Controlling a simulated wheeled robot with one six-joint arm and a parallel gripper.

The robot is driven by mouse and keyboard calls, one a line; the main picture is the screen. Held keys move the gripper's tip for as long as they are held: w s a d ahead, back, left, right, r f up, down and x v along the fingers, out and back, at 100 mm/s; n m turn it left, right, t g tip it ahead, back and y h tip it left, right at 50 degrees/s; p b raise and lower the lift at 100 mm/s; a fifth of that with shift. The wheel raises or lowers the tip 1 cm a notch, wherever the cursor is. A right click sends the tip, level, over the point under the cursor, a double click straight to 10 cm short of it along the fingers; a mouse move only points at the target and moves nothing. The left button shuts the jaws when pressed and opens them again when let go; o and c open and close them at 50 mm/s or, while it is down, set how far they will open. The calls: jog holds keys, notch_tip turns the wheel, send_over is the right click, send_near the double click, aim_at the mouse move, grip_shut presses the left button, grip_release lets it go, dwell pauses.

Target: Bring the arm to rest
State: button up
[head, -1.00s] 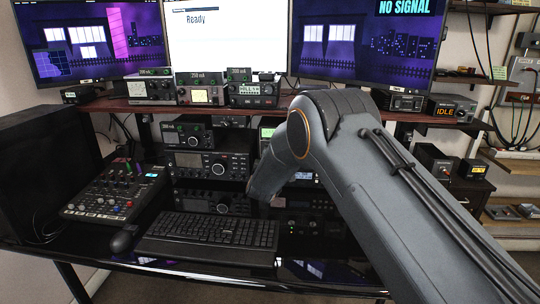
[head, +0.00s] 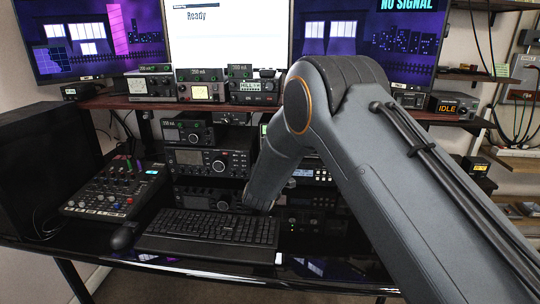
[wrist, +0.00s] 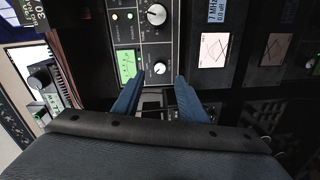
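My grey arm (head: 395,165) rises from the lower right of the head view. It bends at a high elbow and its forearm slopes down to the left towards the radio rack. My gripper is hidden behind the forearm in the head view. In the wrist view my gripper (wrist: 158,95) shows two blue fingers spread apart with nothing between them. The fingers point at a dark radio panel (wrist: 180,45) with white knobs and a green-lit meter. The gap to the panel is hard to judge, and I see no clear contact.
A desk holds a keyboard (head: 210,229), a mouse (head: 124,236) and a mixer (head: 112,190). Stacked radios (head: 207,162) stand behind it. A shelf carries several small units (head: 201,88) below large screens (head: 75,40). An IDLE box (head: 452,106) is to the right.

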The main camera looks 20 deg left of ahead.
jog(key=shift+v, duration=1.1)
jog(key=d+m+g, duration=0.4)
jog(key=d, duration=1)
jog(key=s+d+f+m+g+h, duration=0.1)
jog(key=s+d+m+g, duration=0.1)
jog(key=s+d, duration=0.35)
jog(key=s+d+m+g+h, duration=0.1)
jog(key=s+d+m+g, duration=0.15)
jog(key=d, duration=0.65)
jog(key=s+d+m+g, duration=0.2)
jog(key=s+d+m, duration=0.1)
jog(key=s+d, duration=0.4)
jog(key=s+d+f+m+g+h, duration=0.1)
jog(key=s+d+m+g, duration=0.2)
jog(key=s+d, duration=0.4)
jog(key=s+d+m+g+h, duration=0.1)
jog(key=s+d+m+g, duration=0.2)
jog(key=s, duration=1.4)
jog(key=d+m, duration=0.1)
jog(key=d, duration=0.3)
jog(key=shift+f, duration=0.35)
